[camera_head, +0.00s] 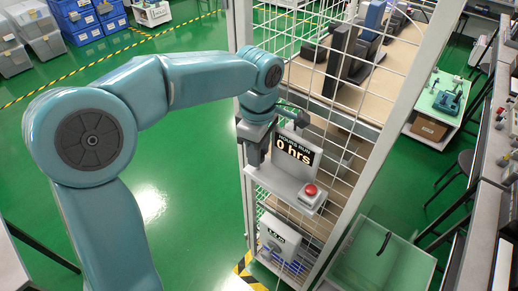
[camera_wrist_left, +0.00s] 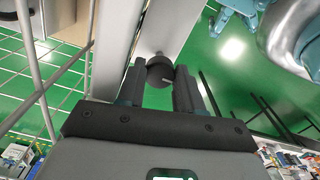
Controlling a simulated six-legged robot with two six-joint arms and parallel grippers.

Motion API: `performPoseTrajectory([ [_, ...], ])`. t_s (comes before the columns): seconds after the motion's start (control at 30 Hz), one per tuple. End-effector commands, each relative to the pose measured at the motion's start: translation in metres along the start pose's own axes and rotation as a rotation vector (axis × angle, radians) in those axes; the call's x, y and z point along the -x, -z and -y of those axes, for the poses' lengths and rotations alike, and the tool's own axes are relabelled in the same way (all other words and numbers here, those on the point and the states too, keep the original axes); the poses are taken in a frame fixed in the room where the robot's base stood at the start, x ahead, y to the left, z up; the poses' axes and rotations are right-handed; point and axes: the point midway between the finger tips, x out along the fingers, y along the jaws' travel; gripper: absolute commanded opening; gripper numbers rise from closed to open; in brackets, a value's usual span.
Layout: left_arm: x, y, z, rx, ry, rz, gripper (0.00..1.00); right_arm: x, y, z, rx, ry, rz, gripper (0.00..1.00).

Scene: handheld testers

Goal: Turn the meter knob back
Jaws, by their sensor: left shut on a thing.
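A grey hours-run meter is mounted on the white mesh frame in the head view. Its black display (camera_head: 295,151) reads "0 hrs", and a red button (camera_head: 310,190) sits on its right part. My left gripper (camera_wrist_left: 158,78) is shut on a dark round knob (camera_wrist_left: 160,66), seen between the two fingers in the left wrist view. A light line shows on the knob's face. In the head view my left gripper (camera_head: 254,146) is at the meter's left side and hides the knob. My right gripper is not in view.
Below the meter is a white box (camera_head: 285,236) with a small display and a dial. The white mesh frame (camera_head: 375,140) stands beside and behind the meter. A translucent green-topped table (camera_head: 380,262) is at lower right. Open green floor (camera_head: 190,170) lies left.

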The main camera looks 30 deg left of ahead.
Motion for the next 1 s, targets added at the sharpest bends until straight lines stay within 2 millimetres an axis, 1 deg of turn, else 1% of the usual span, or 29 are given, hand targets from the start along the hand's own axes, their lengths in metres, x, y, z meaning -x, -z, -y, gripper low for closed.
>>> performPoseTrajectory([
  [0.03, 0.003, 0.003, -0.002, 0.004, -0.01, -0.005, 0.05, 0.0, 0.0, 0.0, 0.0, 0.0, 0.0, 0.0],
  [0.23, 0.003, 0.003, -0.002, 0.003, -0.009, -0.005, 0.05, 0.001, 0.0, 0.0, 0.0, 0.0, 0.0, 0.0],
  [0.27, 0.003, 0.003, -0.002, 0.003, -0.009, -0.005, 0.42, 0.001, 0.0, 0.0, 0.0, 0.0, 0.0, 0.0],
  [0.3, 0.003, 0.003, -0.002, 0.003, -0.009, -0.005, 0.55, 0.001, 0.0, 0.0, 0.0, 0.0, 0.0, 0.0],
  [0.33, 0.003, 0.003, -0.002, 0.003, -0.008, -0.005, 0.61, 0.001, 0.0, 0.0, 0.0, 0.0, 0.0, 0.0],
  [0.6, 0.001, 0.001, -0.001, 0.0, -0.003, -0.002, 0.61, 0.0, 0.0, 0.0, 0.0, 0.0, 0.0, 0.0],
  [0.67, 0.004, 0.001, -0.001, 0.0, -0.003, -0.002, 0.61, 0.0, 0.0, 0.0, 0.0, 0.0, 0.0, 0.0],
  [0.73, 0.011, 0.001, -0.001, 0.0, -0.005, -0.001, 0.61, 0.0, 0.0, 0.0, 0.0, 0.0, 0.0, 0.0],
  [0.77, 0.015, 0.001, -0.001, -0.001, -0.005, -0.001, 0.61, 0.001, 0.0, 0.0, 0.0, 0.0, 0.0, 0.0],
  [0.87, 0.036, 0.001, -0.001, 0.0, -0.008, 0.0, 0.61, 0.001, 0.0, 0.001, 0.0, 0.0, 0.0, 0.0],
  [1.0, 0.075, 0.001, -0.001, 0.001, -0.009, 0.0, 0.61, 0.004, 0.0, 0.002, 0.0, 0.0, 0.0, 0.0],
])
